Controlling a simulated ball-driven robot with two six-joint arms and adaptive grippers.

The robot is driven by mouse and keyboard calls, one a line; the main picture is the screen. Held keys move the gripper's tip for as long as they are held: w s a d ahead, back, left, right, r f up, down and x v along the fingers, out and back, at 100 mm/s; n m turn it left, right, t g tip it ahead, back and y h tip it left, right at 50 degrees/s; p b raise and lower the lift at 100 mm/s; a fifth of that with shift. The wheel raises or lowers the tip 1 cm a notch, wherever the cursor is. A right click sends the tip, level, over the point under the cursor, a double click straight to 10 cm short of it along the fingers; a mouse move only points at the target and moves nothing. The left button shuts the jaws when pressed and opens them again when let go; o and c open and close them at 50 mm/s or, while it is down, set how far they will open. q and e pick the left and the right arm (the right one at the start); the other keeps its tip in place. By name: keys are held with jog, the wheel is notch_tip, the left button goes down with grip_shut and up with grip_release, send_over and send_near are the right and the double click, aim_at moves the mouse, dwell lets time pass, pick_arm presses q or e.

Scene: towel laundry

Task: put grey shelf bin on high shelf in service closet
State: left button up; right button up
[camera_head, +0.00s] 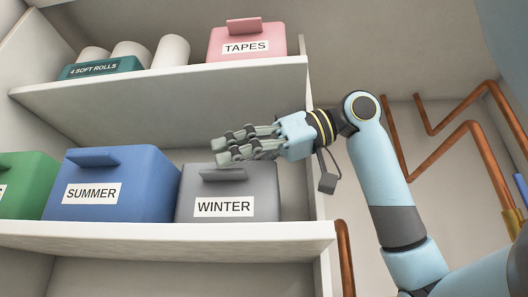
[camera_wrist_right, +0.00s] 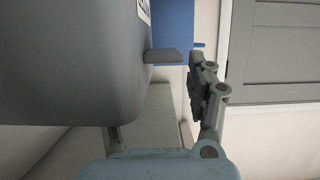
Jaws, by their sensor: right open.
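The grey shelf bin (camera_head: 262,189), labelled WINTER, stands upright on the lower shelf (camera_head: 200,231) at its right end. Its grey tab handle (camera_head: 222,175) sticks out at the top front. My right gripper (camera_head: 224,150) is open, its fingers pointing left just above the handle and overlapping the bin's top edge. In the right wrist view the grey bin (camera_wrist_right: 65,60) fills the left side; one finger (camera_wrist_right: 207,100) shows right of it and the other is mostly hidden. I cannot tell whether they touch. The high shelf (camera_head: 170,88) is above. My left gripper is not in view.
Blue SUMMER bin (camera_head: 130,180) stands close left of the grey bin, with a green bin (camera_head: 30,175) beyond. The high shelf holds a pink TAPES bin (camera_head: 268,32) at right and white rolls (camera_head: 172,50) at left, with a small gap between. Copper pipes (camera_head: 440,140) run at right.

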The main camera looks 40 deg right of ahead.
jog(key=b+v, duration=0.3)
jog(key=v, duration=0.8)
jog(key=shift+s, duration=0.1)
